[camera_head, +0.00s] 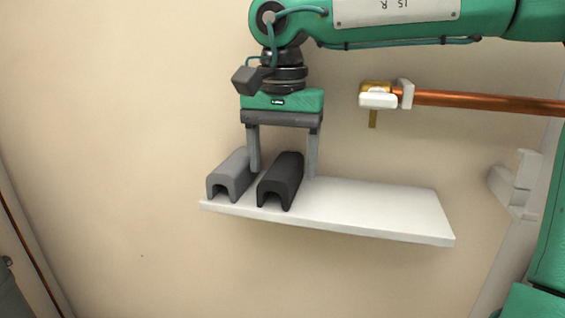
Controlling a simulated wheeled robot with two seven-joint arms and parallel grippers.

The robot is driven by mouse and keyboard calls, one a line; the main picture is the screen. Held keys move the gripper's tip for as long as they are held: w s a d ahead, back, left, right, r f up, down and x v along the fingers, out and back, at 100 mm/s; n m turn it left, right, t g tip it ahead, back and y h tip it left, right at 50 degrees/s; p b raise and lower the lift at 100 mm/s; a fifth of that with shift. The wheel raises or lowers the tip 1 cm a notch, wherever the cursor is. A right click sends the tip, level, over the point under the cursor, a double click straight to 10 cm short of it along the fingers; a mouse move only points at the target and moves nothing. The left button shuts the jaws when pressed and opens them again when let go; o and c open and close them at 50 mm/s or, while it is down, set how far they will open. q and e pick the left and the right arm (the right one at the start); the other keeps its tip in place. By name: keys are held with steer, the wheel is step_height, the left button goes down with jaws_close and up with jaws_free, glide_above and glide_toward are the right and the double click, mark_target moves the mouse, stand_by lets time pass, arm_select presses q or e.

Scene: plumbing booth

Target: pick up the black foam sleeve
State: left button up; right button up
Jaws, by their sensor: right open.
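The black foam sleeve (284,178) is a dark half-round channel with its open side down. It lies on a white shelf (375,212), right of a grey sleeve (229,174) of the same shape. My right gripper (283,172) comes down from above with its fingers apart. One finger is between the two sleeves, and the other is on the right side of the black sleeve. I cannot tell whether the fingers touch it. My left gripper is not in view.
A copper pipe (480,102) with a brass fitting (375,88) runs along the wall on the right, above the shelf. A white bracket (516,184) is on the wall at far right. The shelf's right half is bare.

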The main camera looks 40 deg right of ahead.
steer(key=shift+f, duration=0.7)
steer(key=c, duration=1.1)
steer(key=shift+o, duration=0.2)
steer(key=shift+s+r, duration=0.1)
steer(key=shift+r, duration=0.05)
